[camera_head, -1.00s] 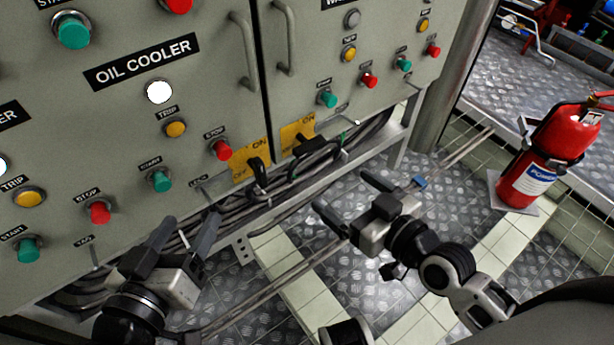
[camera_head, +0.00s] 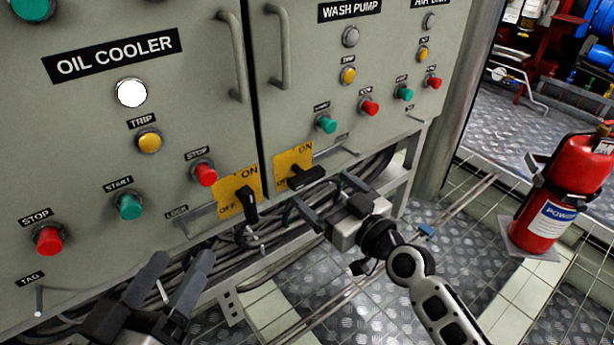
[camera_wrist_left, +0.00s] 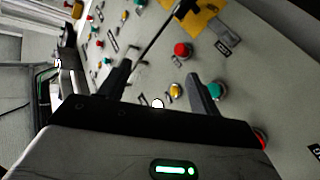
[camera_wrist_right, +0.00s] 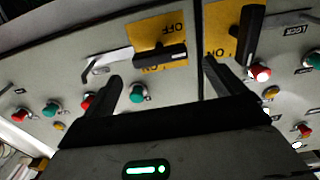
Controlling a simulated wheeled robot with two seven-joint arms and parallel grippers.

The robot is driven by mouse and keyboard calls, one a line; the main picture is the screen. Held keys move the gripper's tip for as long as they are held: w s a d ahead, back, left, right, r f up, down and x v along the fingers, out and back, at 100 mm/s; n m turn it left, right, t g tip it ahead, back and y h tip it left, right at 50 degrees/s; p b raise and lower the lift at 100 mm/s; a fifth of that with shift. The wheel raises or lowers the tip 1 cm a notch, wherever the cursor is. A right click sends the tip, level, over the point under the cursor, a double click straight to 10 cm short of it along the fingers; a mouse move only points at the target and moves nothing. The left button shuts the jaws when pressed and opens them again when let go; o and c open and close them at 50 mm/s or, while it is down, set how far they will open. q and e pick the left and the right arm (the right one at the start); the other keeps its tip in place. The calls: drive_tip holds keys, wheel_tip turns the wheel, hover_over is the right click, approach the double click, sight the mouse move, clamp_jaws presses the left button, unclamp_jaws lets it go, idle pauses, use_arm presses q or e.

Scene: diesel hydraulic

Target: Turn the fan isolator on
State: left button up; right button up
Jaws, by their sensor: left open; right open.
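Two yellow isolator plates marked ON and OFF sit low on the grey cabinets. The left plate (camera_head: 229,200) has a black handle (camera_head: 247,203) standing roughly upright. The right plate (camera_head: 291,158) has a black handle (camera_head: 306,178) lying roughly sideways. No fan label is readable, so I cannot tell which one is the fan isolator. My right gripper (camera_head: 326,197) is open and empty, just below and in front of the right handle, which also shows beyond its fingers in the right wrist view (camera_wrist_right: 160,53). My left gripper (camera_head: 178,270) is open and empty, lower left of the plates.
Stop and start buttons, such as the red one (camera_head: 204,173), surround the plates. Door handles (camera_head: 232,55) stick out above. Cables (camera_head: 265,235) and a metal frame run below the cabinets. A red fire extinguisher (camera_head: 560,195) stands on the right; the floor between is open.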

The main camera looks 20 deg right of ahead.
sight(311, 180)
drive_tip(key=x, duration=0.5)
drive_tip(key=shift+w+a+b, duration=0.25)
drive_tip(key=shift+w+b, duration=0.1)
drive_tip(key=shift+w, duration=0.35)
use_arm(q)
drive_tip(key=shift+w+a+r+m+t+h, duration=0.15)
drive_tip(key=shift+w+r+m+t, duration=0.1)
drive_tip(key=shift+r, duration=0.15)
drive_tip(key=shift+w+r+m+t+h, duration=0.15)
drive_tip(key=shift+r+m+t, duration=0.1)
drive_tip(key=shift+r, duration=0.15)
use_arm(e)
drive_tip(key=c, duration=1)
